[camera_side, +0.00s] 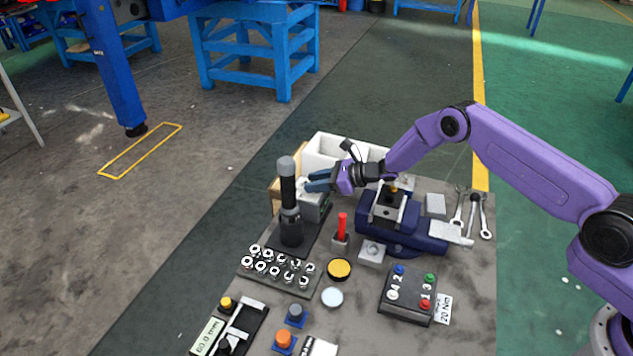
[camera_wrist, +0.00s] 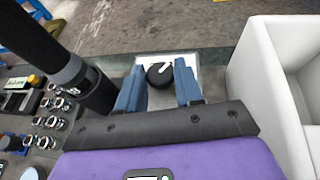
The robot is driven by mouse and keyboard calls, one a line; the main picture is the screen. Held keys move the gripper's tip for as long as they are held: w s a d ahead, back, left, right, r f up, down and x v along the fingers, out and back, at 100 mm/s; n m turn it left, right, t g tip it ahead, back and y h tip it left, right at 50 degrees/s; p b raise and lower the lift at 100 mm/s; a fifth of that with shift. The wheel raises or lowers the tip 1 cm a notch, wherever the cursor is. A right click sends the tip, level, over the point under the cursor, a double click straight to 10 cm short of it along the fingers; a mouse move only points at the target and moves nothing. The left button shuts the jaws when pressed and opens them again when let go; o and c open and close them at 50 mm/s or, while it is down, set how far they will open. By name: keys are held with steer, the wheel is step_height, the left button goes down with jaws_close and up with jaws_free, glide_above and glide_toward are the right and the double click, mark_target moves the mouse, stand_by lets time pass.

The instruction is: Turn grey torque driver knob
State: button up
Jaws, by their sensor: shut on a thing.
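A dark round knob (camera_wrist: 161,75) with a white pointer mark sits on a light plate in the wrist view. My gripper (camera_wrist: 160,84) has one blue finger on each side of it and is shut on it. In the side view my gripper (camera_side: 316,183) reaches from the right to the top of a grey box (camera_side: 312,208), where the fingers hide the knob. Just left stands an upright black torque driver (camera_side: 289,195) with a grey cap (camera_side: 286,166). The black shaft (camera_wrist: 88,80) also shows at the left of the wrist view, apart from the fingers.
A white open bin (camera_side: 325,147) stands behind my gripper, and close to its right in the wrist view (camera_wrist: 262,80). A dark blue vise (camera_side: 385,225) is to the right. A socket tray (camera_side: 285,285), a red-handled tool (camera_side: 342,227) and a button box (camera_side: 408,295) lie in front.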

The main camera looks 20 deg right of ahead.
steer(key=shift+w+d+r+n+g+y, duration=0.15)
steer(key=shift+n+g+y, duration=0.3)
steer(key=shift+n+g, duration=0.25)
steer(key=shift+w+a+f+n+g+y, duration=0.1)
steer(key=shift+n+g+y, duration=0.35)
steer(key=shift+n+g, duration=0.2)
steer(key=o, duration=0.9)
steer(key=shift+d, duration=0.1)
steer(key=shift+o, duration=0.2)
steer(key=v, duration=1.7)
steer(key=shift+d+r, duration=0.15)
steer(key=shift+r, duration=0.05)
steer(key=shift+s, duration=0.1)
